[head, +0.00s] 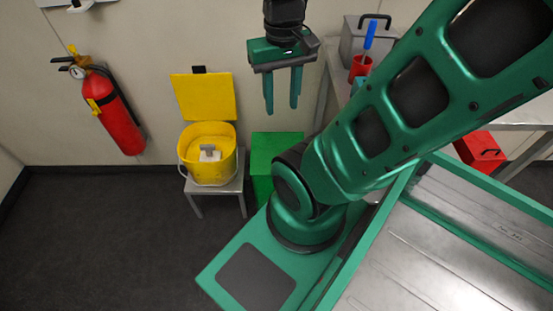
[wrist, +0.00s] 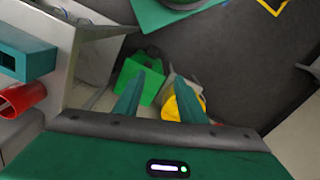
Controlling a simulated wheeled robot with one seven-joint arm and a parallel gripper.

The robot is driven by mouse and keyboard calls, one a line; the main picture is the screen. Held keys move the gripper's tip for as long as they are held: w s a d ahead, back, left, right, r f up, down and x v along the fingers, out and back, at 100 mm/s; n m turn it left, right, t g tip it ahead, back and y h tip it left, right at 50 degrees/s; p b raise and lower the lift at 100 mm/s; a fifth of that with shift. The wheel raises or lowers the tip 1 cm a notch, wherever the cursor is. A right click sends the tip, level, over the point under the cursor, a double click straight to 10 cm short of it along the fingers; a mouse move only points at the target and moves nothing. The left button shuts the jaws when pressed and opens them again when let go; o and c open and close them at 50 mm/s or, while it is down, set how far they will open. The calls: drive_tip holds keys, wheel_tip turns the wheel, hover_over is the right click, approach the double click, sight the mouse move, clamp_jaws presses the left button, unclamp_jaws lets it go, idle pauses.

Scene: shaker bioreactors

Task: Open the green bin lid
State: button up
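The green bin (head: 264,160) stands on the floor against the wall, right of the yellow bucket. Its flat green top looks shut, and my arm hides its lower right side. In the wrist view the green bin (wrist: 150,88) shows beyond and between my fingers, partly covered by the left one. My gripper (head: 282,110) hangs above the green bin in the head view, fingers pointing down, apart and empty. In the wrist view the spread fingers of my gripper (wrist: 168,88) touch nothing I can see.
The yellow bucket (head: 190,160), its lid (head: 204,98) raised, stands on a small stool (head: 228,187) left of the green bin. A fire extinguisher (head: 120,125) hangs on the left wall. A bench with a red cup (head: 360,67) stands at right. The left floor is clear.

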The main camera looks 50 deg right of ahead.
drive_tip(key=w+d+f+n+h, duration=0.1)
drive_tip(key=w+d+f+n, duration=0.4)
drive_tip(key=w+d+f, duration=0.75)
drive_tip(key=shift+w+d+f+n+y, duration=0.15)
drive_tip(key=shift+d+f+n, duration=0.65)
drive_tip(key=shift+f, duration=5.35)
drive_tip(key=shift+w+d+f+n+y, duration=0.2)
drive_tip(key=shift+f+n, duration=1)
drive_tip(key=shift+f, duration=4.95)
drive_tip(key=shift+s+d+f+n+y, duration=0.15)
drive_tip(key=shift+d+f+n, duration=0.7)
drive_tip(key=shift+f, duration=5.3)
drive_tip(key=shift+w+a, duration=0.1)
drive_tip(key=shift+a, duration=0.05)
clamp_jaws()
